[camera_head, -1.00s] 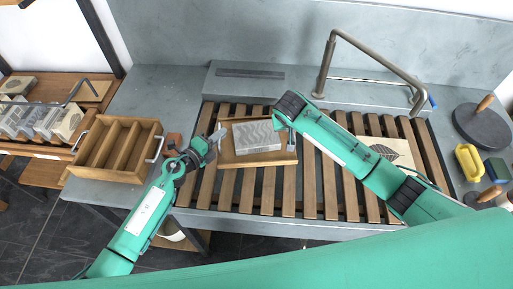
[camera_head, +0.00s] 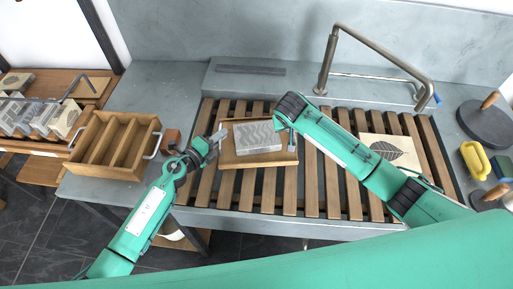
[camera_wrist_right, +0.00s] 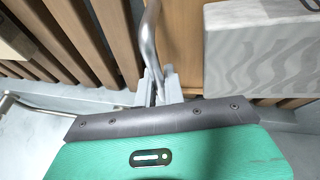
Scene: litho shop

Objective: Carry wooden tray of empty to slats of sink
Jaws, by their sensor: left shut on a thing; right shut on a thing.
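A small wooden tray (camera_head: 230,160) is over the sink's wooden slats (camera_head: 262,190), at their left half. It is not empty: a grey block with a wavy pattern (camera_head: 257,137) lies on it, and the block also shows in the right wrist view (camera_wrist_right: 262,55). My left gripper (camera_head: 216,141) is shut at the tray's left end. My right gripper (camera_head: 291,140) is at the right end; in the right wrist view it (camera_wrist_right: 157,90) is shut on the tray's bent metal handle (camera_wrist_right: 150,38). I cannot tell whether the tray touches the slats.
An empty divided wooden crate (camera_head: 112,143) stands left on the counter. A leaf-patterned slab (camera_head: 395,152) lies on the slats at right. A metal tap (camera_head: 325,65) rises behind.

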